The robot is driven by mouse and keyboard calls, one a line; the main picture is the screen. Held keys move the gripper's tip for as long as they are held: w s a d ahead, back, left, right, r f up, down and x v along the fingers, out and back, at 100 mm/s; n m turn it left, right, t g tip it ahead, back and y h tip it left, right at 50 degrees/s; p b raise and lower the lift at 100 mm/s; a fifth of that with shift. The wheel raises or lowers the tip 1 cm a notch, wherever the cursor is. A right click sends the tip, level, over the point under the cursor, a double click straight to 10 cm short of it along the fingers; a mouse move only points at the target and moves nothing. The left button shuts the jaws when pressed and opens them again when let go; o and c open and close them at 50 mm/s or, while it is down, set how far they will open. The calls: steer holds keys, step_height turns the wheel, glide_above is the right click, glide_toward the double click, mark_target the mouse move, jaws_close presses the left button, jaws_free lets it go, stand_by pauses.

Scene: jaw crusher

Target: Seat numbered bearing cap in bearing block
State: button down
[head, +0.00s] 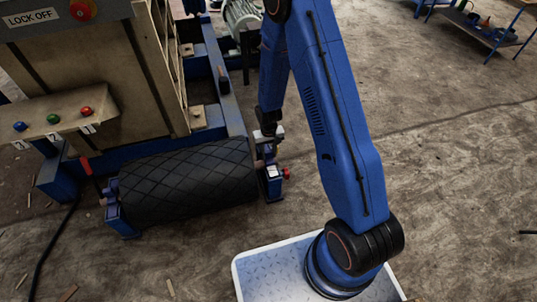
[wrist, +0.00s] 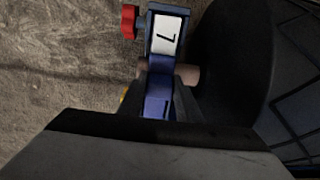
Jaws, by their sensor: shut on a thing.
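My gripper (head: 266,142) is at the right end of the black roller in the head view, just above the bearing block (head: 273,183). In the wrist view the block (wrist: 168,12) is blue with a white plate reading 7 and a red knob at its left. My gripper (wrist: 161,78) is shut on a blue bearing cap (wrist: 158,98), which shows between the dark fingers. The cap has a pale mark, partly cut off by the gripper body. It is close to the roller's shaft end (wrist: 190,75). I cannot tell whether the cap touches the block.
The black roller (head: 185,182) with a diamond pattern lies left of the block, close beside my gripper. The blue machine frame (head: 226,95) rises behind. A button panel (head: 55,118) stands at the left. The concrete floor to the right is mostly clear.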

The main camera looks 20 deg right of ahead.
steer(key=shift+f, duration=0.3)
steer(key=c, duration=1.3)
jaws_free()
steer(key=shift+f, duration=0.1)
